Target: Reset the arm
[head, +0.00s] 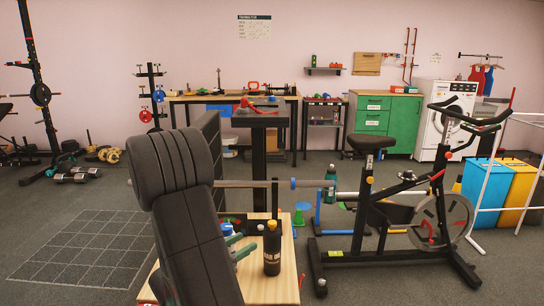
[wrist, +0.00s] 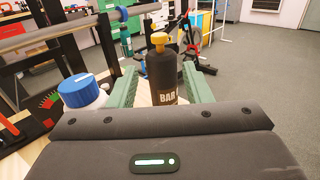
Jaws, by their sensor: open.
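My gripper (wrist: 162,92) is open, with its two green fingers apart and nothing gripped. A black bottle with a yellow cap (wrist: 162,72) shows in the gap between the fingers in the wrist view. In the head view the black bottle (head: 272,252) stands upright on a light wooden top (head: 285,285). There my gripper (head: 242,246) is just left of the bottle, low over the wood, partly hidden by my dark arm.
A white bottle with a blue cap (wrist: 82,92) stands close left of the fingers. A metal bar (wrist: 65,35) crosses behind the bottles. An exercise bike (head: 400,195) stands to the right. Open floor with a grid mat (head: 85,245) lies left.

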